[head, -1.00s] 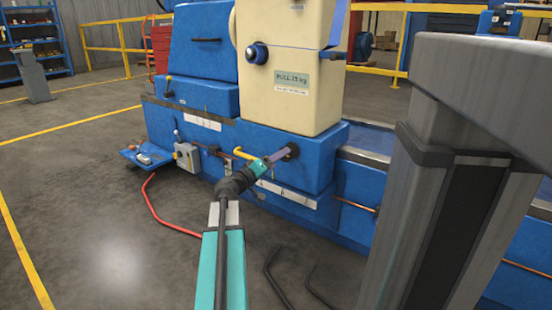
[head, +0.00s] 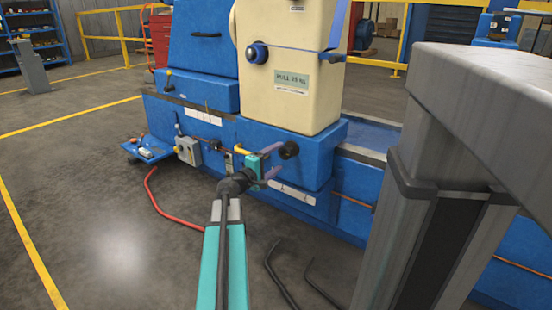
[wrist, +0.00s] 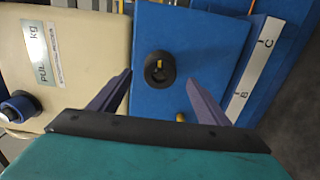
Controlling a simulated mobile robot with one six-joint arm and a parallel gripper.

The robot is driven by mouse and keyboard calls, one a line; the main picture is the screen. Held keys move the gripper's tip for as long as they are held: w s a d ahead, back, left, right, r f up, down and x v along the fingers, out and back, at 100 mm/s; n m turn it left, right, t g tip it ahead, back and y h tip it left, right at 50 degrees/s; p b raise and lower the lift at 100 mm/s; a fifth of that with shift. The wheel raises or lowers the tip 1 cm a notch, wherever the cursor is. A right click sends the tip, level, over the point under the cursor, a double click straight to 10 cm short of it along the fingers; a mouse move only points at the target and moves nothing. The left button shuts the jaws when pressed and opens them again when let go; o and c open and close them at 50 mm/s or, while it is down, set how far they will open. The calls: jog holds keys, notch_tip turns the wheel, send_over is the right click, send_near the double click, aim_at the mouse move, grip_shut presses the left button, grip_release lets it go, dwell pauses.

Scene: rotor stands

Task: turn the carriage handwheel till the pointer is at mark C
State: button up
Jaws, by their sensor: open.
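A small black round wheel-like part (head: 289,149), which I take for the carriage handwheel, sits on the front of the blue carriage (head: 318,160). In the wrist view this wheel (wrist: 159,69) shows a yellow mark at its centre. My gripper (head: 277,162) is open and empty in front of the wheel. Its purple fingers stand apart on either side of it in the wrist view (wrist: 158,98). A white scale strip (wrist: 262,62) carries marks B and C. A small brass piece (wrist: 190,90) shows beside a finger; I cannot tell whether it is the pointer.
A cream column (head: 285,100) with a PULL label and a blue knob (head: 258,53) rises above the carriage. A grey switch box (head: 188,150) and blue tray (head: 147,149) are at left. A red hose (head: 155,200) lies on the floor. A large grey post (head: 410,210) stands at right.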

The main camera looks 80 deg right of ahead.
aim_at(289, 156)
jog(key=shift+d, duration=0.1)
jog(key=shift+b+x, duration=0.45)
jog(key=shift+x, duration=1.25)
jog(key=c, duration=1.3)
jog(key=shift+s+a+f+m+b, duration=0.15)
jog(key=shift+s+m+b, duration=0.15)
jog(key=shift+m+b, duration=1)
jog(key=shift+s+a+r+m+b, duration=0.1)
jog(key=shift+s+a+m+b, duration=0.3)
jog(key=shift+b, duration=1.65)
jog(key=shift+s+a+m, duration=0.1)
jog(key=shift+s+m, duration=0.1)
jog(key=shift+m, duration=0.9)
jog(key=shift+s+a+m, duration=0.1)
jog(key=shift+s+m, duration=0.1)
jog(key=shift+m, duration=0.9)
jog(key=shift+s+a+m, duration=0.15)
jog(key=shift+s+m, duration=0.2)
jog(key=shift+m, duration=0.65)
jog(key=shift+s+a+m, duration=0.15)
jog(key=shift+s+m, duration=0.15)
jog(key=shift+m, duration=0.7)
